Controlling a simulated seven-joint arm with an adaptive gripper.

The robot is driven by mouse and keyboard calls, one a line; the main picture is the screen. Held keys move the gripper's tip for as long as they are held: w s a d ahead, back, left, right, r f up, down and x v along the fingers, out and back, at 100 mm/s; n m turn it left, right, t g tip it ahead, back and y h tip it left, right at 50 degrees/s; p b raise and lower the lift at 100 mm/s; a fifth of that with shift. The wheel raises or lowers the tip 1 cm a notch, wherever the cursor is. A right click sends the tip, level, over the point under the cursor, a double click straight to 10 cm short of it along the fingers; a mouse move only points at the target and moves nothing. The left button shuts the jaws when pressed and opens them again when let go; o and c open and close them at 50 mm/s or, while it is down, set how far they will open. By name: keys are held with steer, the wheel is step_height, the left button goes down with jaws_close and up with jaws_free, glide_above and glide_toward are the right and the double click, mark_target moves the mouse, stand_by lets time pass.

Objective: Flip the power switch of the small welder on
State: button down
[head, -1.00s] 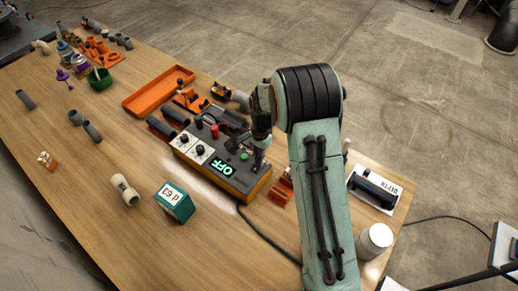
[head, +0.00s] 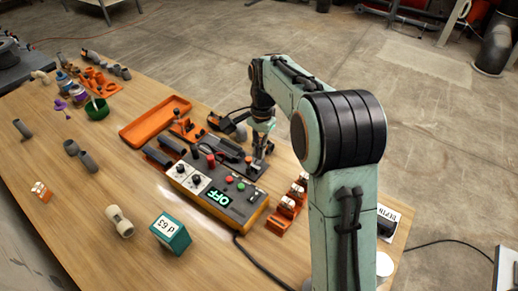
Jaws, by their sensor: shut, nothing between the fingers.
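The small welder (head: 216,195) is a dark-topped box with orange-yellow sides on the wooden table. Its lit green display (head: 218,198) reads OFF. A red button (head: 228,179) and a green button (head: 241,187) show on its top, with two knobs on a pale panel at the left. I cannot clearly make out the power switch or its position. My gripper (head: 258,168) points down just behind the welder's far right part, over a dark area. It is shut and looks empty. Whether its tips touch anything is too small to tell.
An orange tray (head: 156,121) and dark pipe pieces lie behind and left of the welder. Orange holders (head: 288,208) stand close to its right. A teal box (head: 170,232) and a beige pipe fitting (head: 119,222) lie in front. A black cable runs from the welder's front right.

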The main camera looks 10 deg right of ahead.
mark_target(251, 199)
steer(key=shift+s+a, duration=0.5)
steer(key=shift+f, duration=0.1)
steer(key=f, duration=0.4)
steer(key=s+a+f, duration=0.1)
steer(key=f, duration=0.8)
steer(key=shift+s+a+f, duration=0.15)
steer(key=shift+s+f, duration=0.05)
steer(key=shift+f, duration=0.15)
